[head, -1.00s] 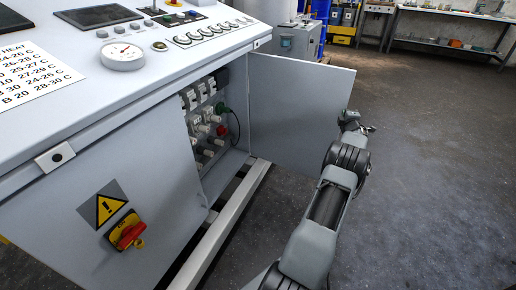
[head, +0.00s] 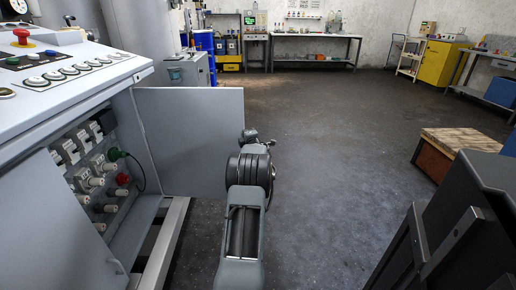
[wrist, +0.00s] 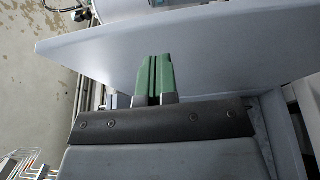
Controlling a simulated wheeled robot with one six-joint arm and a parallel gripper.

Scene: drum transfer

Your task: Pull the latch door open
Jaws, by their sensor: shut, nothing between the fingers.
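The grey latch door (head: 192,140) stands swung wide out from the control cabinet (head: 50,215) in the head view. Behind it the cabinet's opening shows switches and connectors (head: 95,170). My gripper (wrist: 155,75) shows in the wrist view with its two green fingers together and nothing between them. The flat grey panel of the door (wrist: 200,45) lies just beyond the fingertips there; I cannot tell whether they touch it. In the head view my arm reaches up to the door's outer right edge, and its links hide the fingers.
A dark grey unit (head: 450,230) stands at the right, with a wooden-topped box (head: 455,145) behind it. Workbenches (head: 315,45) and a blue barrel (head: 203,42) are at the back. The floor (head: 330,140) between is clear.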

